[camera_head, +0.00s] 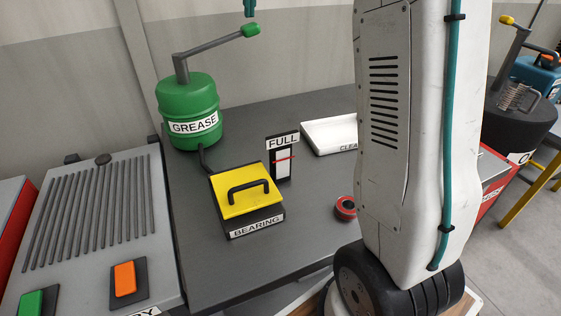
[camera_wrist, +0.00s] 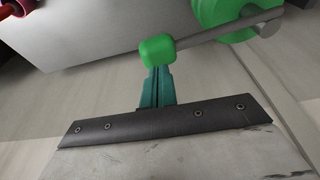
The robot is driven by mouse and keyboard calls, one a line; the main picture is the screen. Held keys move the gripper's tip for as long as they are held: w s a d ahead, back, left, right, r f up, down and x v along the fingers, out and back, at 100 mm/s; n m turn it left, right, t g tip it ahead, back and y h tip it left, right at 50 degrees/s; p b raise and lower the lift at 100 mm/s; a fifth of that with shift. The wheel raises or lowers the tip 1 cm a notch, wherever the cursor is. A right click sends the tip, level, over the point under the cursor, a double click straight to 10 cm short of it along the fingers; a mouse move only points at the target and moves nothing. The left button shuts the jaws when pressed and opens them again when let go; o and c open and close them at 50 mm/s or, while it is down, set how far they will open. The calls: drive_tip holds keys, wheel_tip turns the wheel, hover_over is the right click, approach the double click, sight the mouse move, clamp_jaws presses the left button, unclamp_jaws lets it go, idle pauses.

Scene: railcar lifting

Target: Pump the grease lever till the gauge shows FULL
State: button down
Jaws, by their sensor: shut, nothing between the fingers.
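The green grease drum (camera_head: 188,108) stands at the back left of the grey bench. Its grey lever (camera_head: 215,45) slopes up to the right and ends in a green knob (camera_head: 251,30). My gripper (camera_head: 250,12) is shut and empty, its teal fingertips just above the knob. In the wrist view the shut teal fingers (camera_wrist: 160,82) point at the green knob (camera_wrist: 157,50); I cannot tell whether they touch it. The gauge (camera_head: 283,162) is a dark upright plate with a white strip. Its red pointer (camera_head: 285,158) sits below the FULL label (camera_head: 283,142).
A black BEARING box (camera_head: 256,222) with a yellow handled lid (camera_head: 240,195) stands before the gauge. A white tray (camera_head: 330,133) and a red-black roll (camera_head: 346,207) lie to the right. A ribbed panel (camera_head: 95,215) with green and orange switches is left. My arm hides the bench's right part.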

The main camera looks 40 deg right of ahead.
sight(252, 36)
drive_tip(key=shift+f, duration=0.1)
drive_tip(key=shift+f, duration=4.8)
drive_tip(key=shift+r, duration=4.95)
drive_tip(key=shift+f, duration=0.2)
drive_tip(key=shift+r, duration=0.2)
